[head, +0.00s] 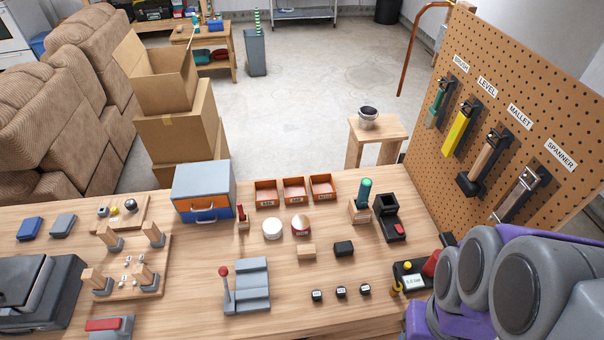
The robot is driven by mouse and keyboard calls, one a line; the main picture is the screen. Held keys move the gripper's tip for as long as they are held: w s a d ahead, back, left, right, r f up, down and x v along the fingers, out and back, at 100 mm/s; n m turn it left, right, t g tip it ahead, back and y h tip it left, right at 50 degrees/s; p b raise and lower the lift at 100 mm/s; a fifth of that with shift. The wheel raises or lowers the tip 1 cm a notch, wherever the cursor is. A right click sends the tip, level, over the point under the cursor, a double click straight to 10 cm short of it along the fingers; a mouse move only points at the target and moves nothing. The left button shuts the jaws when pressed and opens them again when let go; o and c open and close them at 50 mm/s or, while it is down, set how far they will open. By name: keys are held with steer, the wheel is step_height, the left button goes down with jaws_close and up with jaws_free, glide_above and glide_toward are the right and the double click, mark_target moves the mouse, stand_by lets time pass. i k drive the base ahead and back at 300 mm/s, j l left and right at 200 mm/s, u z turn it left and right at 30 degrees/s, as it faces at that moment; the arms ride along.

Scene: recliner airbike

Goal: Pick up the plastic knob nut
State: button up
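I cannot tell for certain which item is the plastic knob nut. A small wooden board (122,222) at the left of the workbench holds a few small round parts, among them a dark knob-like part (131,205). It is too small to tell its exact shape. Three small black pieces with white labels, such as the middle one (341,292), stand in a row near the front centre of the bench. My arm's grey and purple links fill the lower right. My gripper's fingertips are not in view.
The wooden workbench (190,320) also carries a blue-grey drawer box (203,180), orange bins (293,190), a grey fixture with a red-knobbed lever (250,285), and a peg jig (125,285). A pegboard with tools (520,75) stands at right. Cardboard boxes (180,130) stand behind.

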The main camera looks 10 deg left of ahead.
mark_target(341, 292)
steer(key=k+z, duration=0.45)
steer(key=k+l+z, duration=0.1)
steer(key=k+z, duration=0.35)
steer(key=k, duration=0.15)
